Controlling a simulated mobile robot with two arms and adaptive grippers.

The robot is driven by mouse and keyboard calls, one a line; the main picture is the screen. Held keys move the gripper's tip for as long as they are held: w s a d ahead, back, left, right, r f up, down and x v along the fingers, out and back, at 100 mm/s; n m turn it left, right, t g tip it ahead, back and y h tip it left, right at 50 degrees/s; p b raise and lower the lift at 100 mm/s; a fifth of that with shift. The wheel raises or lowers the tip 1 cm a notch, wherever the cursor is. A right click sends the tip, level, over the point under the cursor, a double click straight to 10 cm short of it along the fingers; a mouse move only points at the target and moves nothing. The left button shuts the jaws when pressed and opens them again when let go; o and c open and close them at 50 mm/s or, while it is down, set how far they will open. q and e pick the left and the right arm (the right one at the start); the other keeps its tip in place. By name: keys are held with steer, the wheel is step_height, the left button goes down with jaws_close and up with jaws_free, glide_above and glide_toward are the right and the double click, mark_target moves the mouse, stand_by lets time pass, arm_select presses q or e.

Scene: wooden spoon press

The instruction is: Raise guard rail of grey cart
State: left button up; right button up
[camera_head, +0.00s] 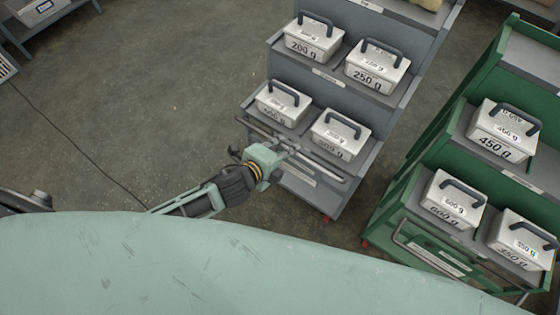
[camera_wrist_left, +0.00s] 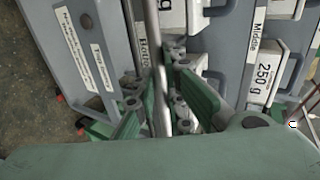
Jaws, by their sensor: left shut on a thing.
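The grey cart (camera_head: 329,192) stands in the upper middle of the head view with weights on its stepped shelves. Its guard rail (camera_head: 322,166) is a thin metal bar along the front of the lowest shelf. My left gripper (camera_head: 287,148) is at the rail near its middle. In the left wrist view, the rail (camera_wrist_left: 151,30) runs between the green fingers of my left gripper (camera_wrist_left: 165,92), which is shut on it. The fingers and wrist hide part of the rail. My right gripper is not in view.
A green cart (camera_head: 395,190) with labelled weights and its own front rail (camera_head: 440,262) stands to the right, close to the grey cart. Weight boxes (camera_head: 340,135) sit just behind the grey cart's rail. Open concrete floor (camera_head: 150,90) lies to the left, crossed by a cable.

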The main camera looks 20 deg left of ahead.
arm_select(q)
steer(key=shift+w+d+r+p, duration=0.25)
steer(key=shift+w+r, duration=0.1)
steer(key=shift+w, duration=0.45)
steer(key=shift+w+d+r+p, duration=0.2)
steer(key=shift+w+r+p, duration=0.15)
steer(key=shift+w, duration=0.45)
steer(key=shift+w+d+r+p, duration=0.2)
steer(key=shift+w+r, duration=0.2)
steer(key=shift+w, duration=0.4)
steer(key=o, duration=1.2)
steer(key=shift+d+f, duration=0.1)
steer(key=shift+f, duration=0.05)
steer(key=shift+s, duration=0.1)
